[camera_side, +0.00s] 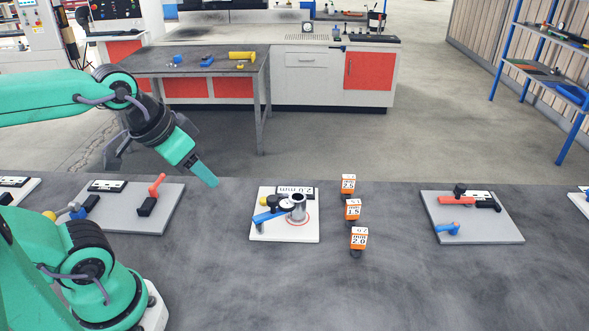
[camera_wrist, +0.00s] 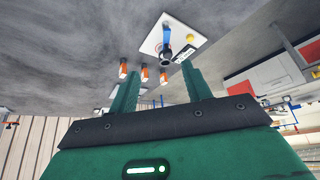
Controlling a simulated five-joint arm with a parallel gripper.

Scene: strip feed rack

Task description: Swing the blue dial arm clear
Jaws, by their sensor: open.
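The blue dial arm (camera_side: 268,216) lies on a white plate (camera_side: 262,237) in the middle of the table. It reaches from a post on the left toward a grey metal cylinder (camera_side: 298,207) with a red ring around its base. The blue dial arm also shows in the wrist view (camera_wrist: 167,36), on the white plate (camera_wrist: 150,44). My gripper (camera_side: 214,183) is above the table, left of the plate and apart from it. In the wrist view my gripper (camera_wrist: 160,82) has its two fingers spread with nothing between them.
Three orange-and-white labelled blocks (camera_side: 353,210) stand in a row right of the plate. A grey board with red and blue levers (camera_side: 480,227) lies further right. Another grey board with an orange lever (camera_side: 165,200) lies left.

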